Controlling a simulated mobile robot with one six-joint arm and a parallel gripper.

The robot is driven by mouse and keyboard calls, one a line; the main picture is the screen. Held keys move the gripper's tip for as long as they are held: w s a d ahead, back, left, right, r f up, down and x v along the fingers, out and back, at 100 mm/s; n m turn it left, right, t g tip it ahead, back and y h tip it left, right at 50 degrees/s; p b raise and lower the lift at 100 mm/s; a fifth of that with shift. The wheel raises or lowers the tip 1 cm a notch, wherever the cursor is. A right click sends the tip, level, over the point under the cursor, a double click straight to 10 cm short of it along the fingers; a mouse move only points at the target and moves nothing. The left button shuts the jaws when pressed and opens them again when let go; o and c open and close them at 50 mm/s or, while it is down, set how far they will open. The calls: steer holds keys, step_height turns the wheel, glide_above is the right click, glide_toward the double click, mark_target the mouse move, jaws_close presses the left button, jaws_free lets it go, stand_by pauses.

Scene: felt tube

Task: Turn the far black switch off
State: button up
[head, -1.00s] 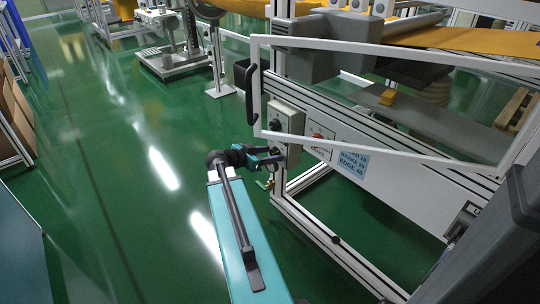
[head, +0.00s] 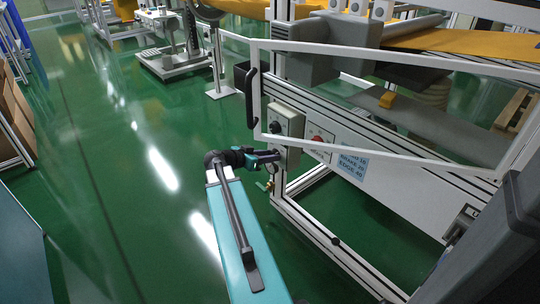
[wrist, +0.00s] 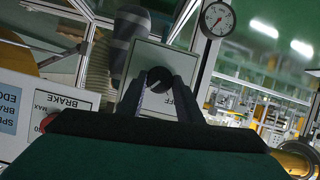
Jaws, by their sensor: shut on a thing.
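A black round switch (wrist: 158,79) with a pale pointer mark sits on a grey control box (wrist: 150,54) in the wrist view. The letters "OFF" show partly beside it, behind the right finger. My gripper (wrist: 159,84) is shut on this switch, one dark finger on each side. A black knob (head: 275,127) shows on the box above the gripper there. The gripped switch is mostly hidden in the head view.
A red knob (head: 317,138) is on the white panel right of the box. A white-framed clear door with a black handle (head: 251,95) crosses above my gripper. A pressure gauge (wrist: 217,18) is at upper right in the wrist view. Green floor is clear to the left.

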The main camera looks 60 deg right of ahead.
steer(key=shift+w+f+n+g+p, duration=0.15)
steer(key=shift+n+g+p, duration=1.05)
steer(key=shift+n+p, duration=0.8)
steer(key=shift+w+f+n+g+p, duration=0.15)
steer(key=shift+n+g+p, duration=1.05)
steer(key=shift+n+p, duration=0.8)
steer(key=shift+w+f+n+g+p, duration=0.15)
steer(key=shift+n+g+p, duration=1.05)
steer(key=shift+n+p, duration=0.8)
steer(key=o, duration=1)
steer(key=shift+d, duration=0.1)
steer(key=shift+o, duration=0.2)
steer(key=shift+w, duration=0.1)
steer(key=f+p+v, duration=0.1)
steer(key=v, duration=1.2)
steer(key=shift+a+r+p, duration=0.3)
steer(key=shift+a, duration=0.1)
steer(key=shift+w, duration=0.1)
